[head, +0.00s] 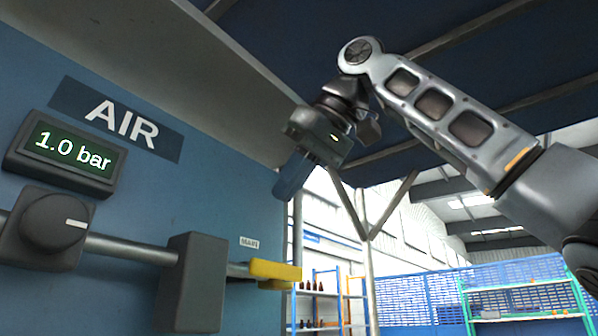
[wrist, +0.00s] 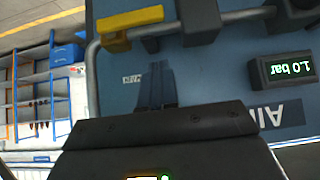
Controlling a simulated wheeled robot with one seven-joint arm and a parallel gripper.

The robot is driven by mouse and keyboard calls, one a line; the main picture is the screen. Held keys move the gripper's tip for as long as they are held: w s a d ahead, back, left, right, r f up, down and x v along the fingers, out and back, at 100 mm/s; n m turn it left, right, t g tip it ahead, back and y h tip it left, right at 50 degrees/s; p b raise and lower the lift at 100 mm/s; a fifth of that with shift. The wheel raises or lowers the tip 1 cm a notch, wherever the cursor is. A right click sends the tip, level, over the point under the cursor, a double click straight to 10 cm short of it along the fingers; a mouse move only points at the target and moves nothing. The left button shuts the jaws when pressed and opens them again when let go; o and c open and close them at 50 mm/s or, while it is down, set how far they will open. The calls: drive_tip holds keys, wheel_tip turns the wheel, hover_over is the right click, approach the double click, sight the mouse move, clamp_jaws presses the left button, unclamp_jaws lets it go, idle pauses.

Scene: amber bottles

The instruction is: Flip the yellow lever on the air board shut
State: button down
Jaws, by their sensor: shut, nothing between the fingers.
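The yellow lever (head: 275,271) sits at the right end of the grey pipe on the blue air board (head: 215,165), lying roughly along the pipe. It also shows in the upside-down wrist view (wrist: 130,27), clear of the fingers. My gripper (head: 287,190) is shut and empty, near the board's right edge, higher than the lever and apart from it. Its blue fingers (wrist: 156,88) show in the wrist view beside the small MAIN label (wrist: 131,79). The display (head: 68,154) reads 1.0 bar.
A dark grey box (head: 195,282) stands out from the pipe left of the lever. A regulator with a round knob (head: 53,222) is further left. A grey overhang (head: 215,60) covers the board's top. Shelves with bottles (head: 318,300) stand well behind.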

sight(274, 272)
wheel_tip(274, 272, down, 8)
drive_tip(key=w+a, duration=0.2)
drive_tip(key=shift+a+r, duration=0.2)
drive_tip(key=shift+a, duration=0.2)
